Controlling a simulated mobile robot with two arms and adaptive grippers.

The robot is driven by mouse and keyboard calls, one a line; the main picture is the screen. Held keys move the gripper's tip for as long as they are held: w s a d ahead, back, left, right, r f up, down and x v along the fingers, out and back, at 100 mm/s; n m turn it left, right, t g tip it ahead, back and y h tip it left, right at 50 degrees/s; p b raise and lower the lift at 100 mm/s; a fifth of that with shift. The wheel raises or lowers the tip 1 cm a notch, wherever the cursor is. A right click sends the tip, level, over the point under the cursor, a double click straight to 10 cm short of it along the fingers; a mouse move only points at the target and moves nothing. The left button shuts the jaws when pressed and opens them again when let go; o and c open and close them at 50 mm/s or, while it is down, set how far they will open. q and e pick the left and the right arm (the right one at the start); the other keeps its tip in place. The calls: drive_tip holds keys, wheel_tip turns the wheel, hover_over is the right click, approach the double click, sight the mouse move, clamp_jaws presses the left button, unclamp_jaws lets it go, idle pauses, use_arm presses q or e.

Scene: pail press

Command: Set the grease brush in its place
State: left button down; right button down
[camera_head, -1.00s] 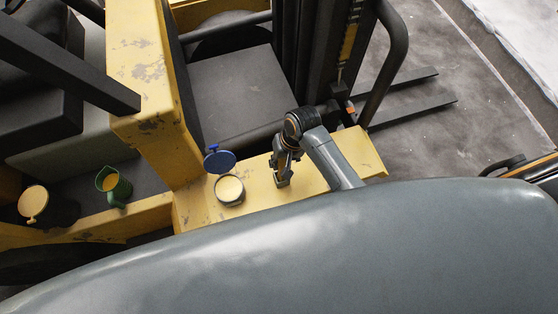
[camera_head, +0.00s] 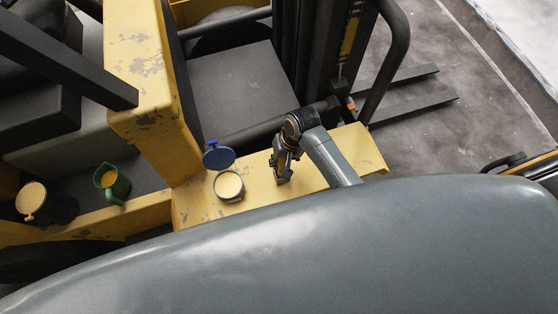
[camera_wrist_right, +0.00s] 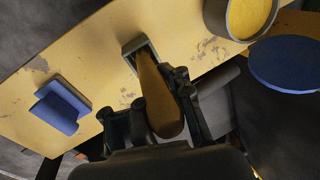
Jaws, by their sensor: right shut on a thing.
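My right gripper (camera_head: 283,166) is over the yellow ledge, right of the pail. In the right wrist view it is shut on the grease brush (camera_wrist_right: 155,88), which has a brown, rounded handle. The brush's far end reaches into the opening of a small grey square holder (camera_wrist_right: 128,48) on the ledge. I cannot tell how deep it sits, and its bristles are hidden. The holder partly shows below the gripper in the head view (camera_head: 284,181). My left gripper is not in view.
A round pail (camera_head: 229,187) of pale yellow grease stands left of the gripper, with a blue disc (camera_head: 218,156) behind it. A blue block (camera_wrist_right: 60,106) lies on the ledge. A green jug (camera_head: 113,184) and a yellow-topped container (camera_head: 32,201) stand far left.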

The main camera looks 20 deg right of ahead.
drive_tip(key=c, duration=0.7)
unclamp_jaws()
drive_tip(key=v, duration=1.2)
